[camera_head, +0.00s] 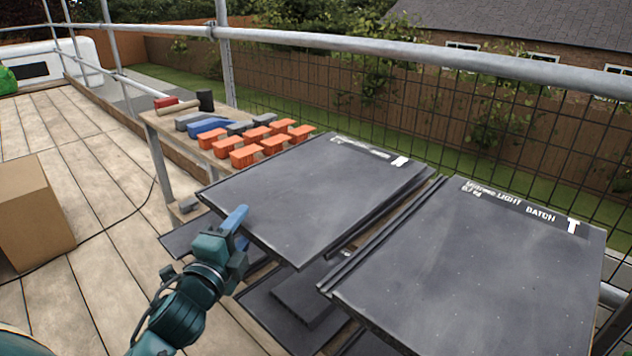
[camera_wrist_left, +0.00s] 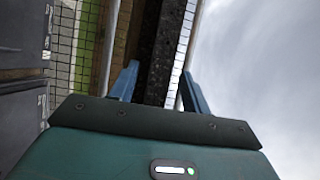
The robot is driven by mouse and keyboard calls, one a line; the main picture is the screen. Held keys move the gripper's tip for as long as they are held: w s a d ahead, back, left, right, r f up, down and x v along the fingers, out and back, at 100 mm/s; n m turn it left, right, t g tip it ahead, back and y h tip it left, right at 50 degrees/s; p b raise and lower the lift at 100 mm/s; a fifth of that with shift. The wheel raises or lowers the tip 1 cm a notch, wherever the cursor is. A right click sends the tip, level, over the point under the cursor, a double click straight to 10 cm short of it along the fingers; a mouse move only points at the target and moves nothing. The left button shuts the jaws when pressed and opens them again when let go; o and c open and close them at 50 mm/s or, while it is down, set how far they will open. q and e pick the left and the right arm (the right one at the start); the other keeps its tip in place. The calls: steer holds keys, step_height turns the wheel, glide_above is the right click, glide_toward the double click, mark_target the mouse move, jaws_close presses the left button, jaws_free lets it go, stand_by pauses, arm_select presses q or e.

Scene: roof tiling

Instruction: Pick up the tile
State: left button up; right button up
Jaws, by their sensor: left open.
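A large dark grey tile (camera_head: 310,200) with white lettering along its far edge lies on the left stack. A second similar tile (camera_head: 480,265) lies to the right. My left gripper (camera_head: 237,222) is at the near-left edge of the left tile, with its blue fingers apart. In the left wrist view, a dark speckled strip (camera_wrist_left: 164,50), which looks like a tile edge, runs between the two open fingers (camera_wrist_left: 157,88). Contact with either finger cannot be told. The lower finger is mostly hidden in the head view. My right gripper is not in view.
A bench (camera_head: 165,128) behind the left tile holds several orange blocks (camera_head: 245,156), grey and blue pieces and a mallet (camera_head: 204,100). A cardboard box (camera_head: 32,210) stands at left. A metal rail (camera_head: 400,52) and mesh bound the far side. Dark slabs lie below the tiles.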

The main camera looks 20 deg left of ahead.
mark_target(249, 217)
arm_select(q)
steer(key=shift+w+a, duration=0.15)
steer(key=shift+w, duration=1.6)
steer(key=shift+c, duration=0.6)
jaws_close()
steer(key=shift+r, duration=0.2)
